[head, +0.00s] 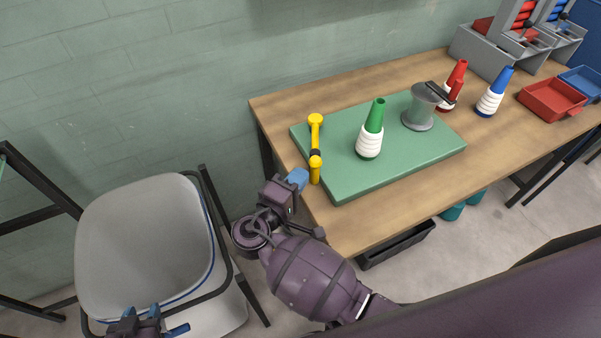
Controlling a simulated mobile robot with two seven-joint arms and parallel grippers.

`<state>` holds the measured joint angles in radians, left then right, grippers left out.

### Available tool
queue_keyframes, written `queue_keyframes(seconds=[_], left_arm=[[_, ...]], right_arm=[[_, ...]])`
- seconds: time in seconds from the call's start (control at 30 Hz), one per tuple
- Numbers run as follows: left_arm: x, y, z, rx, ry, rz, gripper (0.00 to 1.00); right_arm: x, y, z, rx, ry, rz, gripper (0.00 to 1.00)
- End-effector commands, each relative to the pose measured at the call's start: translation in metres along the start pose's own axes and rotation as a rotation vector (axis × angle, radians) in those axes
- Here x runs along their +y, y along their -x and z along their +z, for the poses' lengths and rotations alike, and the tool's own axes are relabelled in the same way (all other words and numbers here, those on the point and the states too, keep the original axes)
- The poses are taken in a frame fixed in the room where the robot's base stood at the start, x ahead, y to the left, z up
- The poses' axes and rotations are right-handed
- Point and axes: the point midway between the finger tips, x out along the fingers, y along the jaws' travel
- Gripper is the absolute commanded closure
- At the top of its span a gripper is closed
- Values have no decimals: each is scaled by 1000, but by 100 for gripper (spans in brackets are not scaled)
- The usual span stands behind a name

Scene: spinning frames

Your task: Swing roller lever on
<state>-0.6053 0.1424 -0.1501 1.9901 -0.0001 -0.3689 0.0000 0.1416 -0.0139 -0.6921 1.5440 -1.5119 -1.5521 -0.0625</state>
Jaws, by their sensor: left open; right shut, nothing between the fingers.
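The yellow lever (316,135) with rounded yellow ends and a dark band near its lower end is at the left part of the green board (350,185). A short yellow post (315,176) stands below its near end. A green cone wound with white yarn (371,135) stands on the board to the right, apart from the lever. A grey spool-shaped part (420,108) stands further right. My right gripper (298,179) is shut and empty, just left of the yellow post at the board's left edge; contact is unclear. My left gripper (155,323) is open, low over the chair.
A red cone (455,80) and a blue cone (492,95) stand behind the board, near a red tray (552,99) and grey racks (490,45). A grey chair (145,240) stands left of the wooden table (350,235). The table's front left corner is bare.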

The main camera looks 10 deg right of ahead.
Motion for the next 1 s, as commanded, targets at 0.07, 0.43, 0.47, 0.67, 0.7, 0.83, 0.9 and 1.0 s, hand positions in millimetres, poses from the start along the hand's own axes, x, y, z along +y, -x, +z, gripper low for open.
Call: queue_keyframes(seconds=[0.07, 0.43, 0.47, 0.67, 0.7, 0.83, 0.9, 1.0], left_arm=[[0, 0, 0, 1, 0, 0, 57], [0, -2, -4, 7, -1, 1, 57], [0, -2, -4, 7, -1, 1, 57], [0, -2, -4, 8, -1, 1, 57], [0, -2, -5, 9, -1, 1, 57], [0, 0, -10, 13, -1, 1, 57], [-1, 2, -14, 16, -1, 0, 57], [-2, 6, -23, 22, -1, 0, 57]], right_arm=[[0, 2, 0, 0, 0, -1, 100], [0, 6, 1, 0, 0, 0, 100], [0, 5, 1, 0, 0, 0, 100], [0, 5, 1, 1, 0, 0, 100], [0, 5, 2, 4, 0, 0, 100], [2, 2, 8, 26, 0, 2, 100], [2, 0, 13, 49, 1, 2, 100], [3, -5, 24, 99, 2, 3, 100]])
